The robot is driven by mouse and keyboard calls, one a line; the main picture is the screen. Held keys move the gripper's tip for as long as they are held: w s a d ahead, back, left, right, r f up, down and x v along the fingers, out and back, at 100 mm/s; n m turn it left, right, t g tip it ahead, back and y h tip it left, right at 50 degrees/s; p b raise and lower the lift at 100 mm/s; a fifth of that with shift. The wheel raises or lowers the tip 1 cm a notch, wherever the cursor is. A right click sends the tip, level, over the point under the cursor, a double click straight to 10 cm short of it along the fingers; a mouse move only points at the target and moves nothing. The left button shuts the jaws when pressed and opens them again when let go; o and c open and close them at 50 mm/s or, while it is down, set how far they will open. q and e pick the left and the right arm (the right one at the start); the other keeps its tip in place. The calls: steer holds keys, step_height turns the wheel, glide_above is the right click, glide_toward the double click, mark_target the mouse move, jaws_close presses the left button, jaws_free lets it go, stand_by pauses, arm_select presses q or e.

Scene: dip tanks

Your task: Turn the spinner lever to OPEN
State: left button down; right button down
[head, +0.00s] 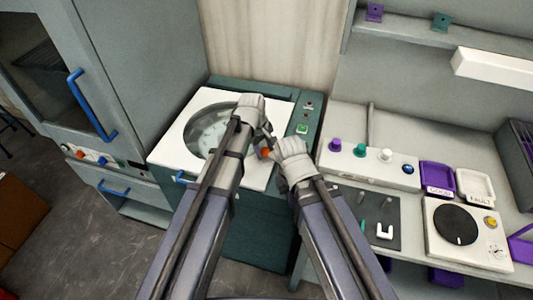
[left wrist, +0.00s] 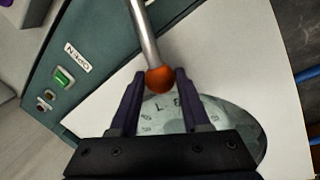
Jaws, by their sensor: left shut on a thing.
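The spinner is a teal cabinet (head: 250,215) with a white top (head: 180,127) and a round glass window (head: 205,131). Its lever is a metal rod (left wrist: 145,30) ending in an orange ball (left wrist: 160,79). In the left wrist view the ball sits between the fingers of my left gripper (left wrist: 155,85), which is shut on it. The orange ball (head: 265,153) also shows small in the head view.
A green button (head: 302,128) is on the spinner's teal panel. A grey cabinet with a blue handle (head: 92,105) stands at left. At right, a bench holds a panel with coloured knobs (head: 360,150), purple and white trays, and a black round dial (head: 455,224).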

arm_select(q)
steer(key=w+d+m, duration=0.1)
steer(key=m, duration=0.1)
steer(key=w+d+m, duration=0.1)
steer(key=shift+w+d+m+g, duration=0.25)
steer(key=shift+w+m+g, duration=0.15)
steer(key=d+m, duration=0.1)
steer(key=w+d+m, duration=0.1)
steer(key=d+m, duration=0.1)
steer(key=shift+w+m+g+h, duration=0.25)
steer(key=shift+m+g+h, duration=0.05)
steer(key=d+m, duration=0.3)
steer(key=shift+w+g, duration=0.2)
steer(key=shift+g, duration=0.1)
steer(key=shift+s+d+m+g, duration=0.15)
steer(key=shift+d+m, duration=0.5)
steer(key=shift+m, duration=0.15)
steer(key=shift+s+d+m+g, duration=0.1)
steer(key=shift+d+m+g, duration=0.05)
steer(key=shift+d+m, duration=0.55)
steer(key=shift+c, duration=1.9)
jaws_free()
steer(key=shift+a, duration=0.1)
steer(key=shift+r, duration=0.1)
